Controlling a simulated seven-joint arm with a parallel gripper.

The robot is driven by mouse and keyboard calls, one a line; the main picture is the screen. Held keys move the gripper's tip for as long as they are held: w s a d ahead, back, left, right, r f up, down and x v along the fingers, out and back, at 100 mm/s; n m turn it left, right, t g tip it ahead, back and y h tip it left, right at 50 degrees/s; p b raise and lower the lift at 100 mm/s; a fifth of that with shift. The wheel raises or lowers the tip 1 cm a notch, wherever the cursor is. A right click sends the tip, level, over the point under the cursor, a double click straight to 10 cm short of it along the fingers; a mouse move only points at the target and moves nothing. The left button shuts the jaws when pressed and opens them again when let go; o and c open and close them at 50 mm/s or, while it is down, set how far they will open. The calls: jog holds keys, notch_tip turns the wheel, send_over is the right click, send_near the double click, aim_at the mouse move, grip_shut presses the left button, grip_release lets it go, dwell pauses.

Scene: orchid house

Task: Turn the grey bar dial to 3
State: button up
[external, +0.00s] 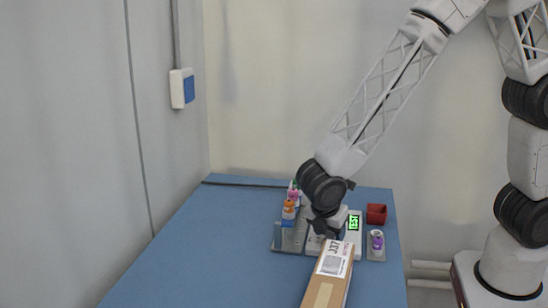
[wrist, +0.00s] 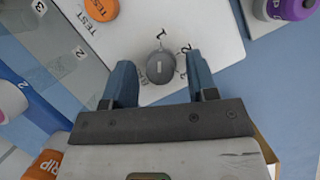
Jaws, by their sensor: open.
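The grey dial (wrist: 158,68) is a round knob with a short pale bar mark, set on a white panel (wrist: 215,22). In the wrist view, the printed digits 1 and 2 show above it and to its upper right. Other marks at its left and right are partly hidden by the fingers. My gripper (wrist: 158,60) is open, with one blue finger on each side of the dial; I cannot tell whether either touches it. In the external view my gripper (external: 325,227) is low over the panel, and the dial cannot be made out.
An orange TEST button (wrist: 100,12) is above left of the dial. A purple-topped item (external: 377,240) and a red box (external: 376,213) stand right of the panel. A green display (external: 354,222) is beside my gripper. A cardboard box (external: 329,278) lies in front. The blue table's left is clear.

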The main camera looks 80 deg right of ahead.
jog(key=shift+c, duration=0.2)
jog(key=c, duration=0.9)
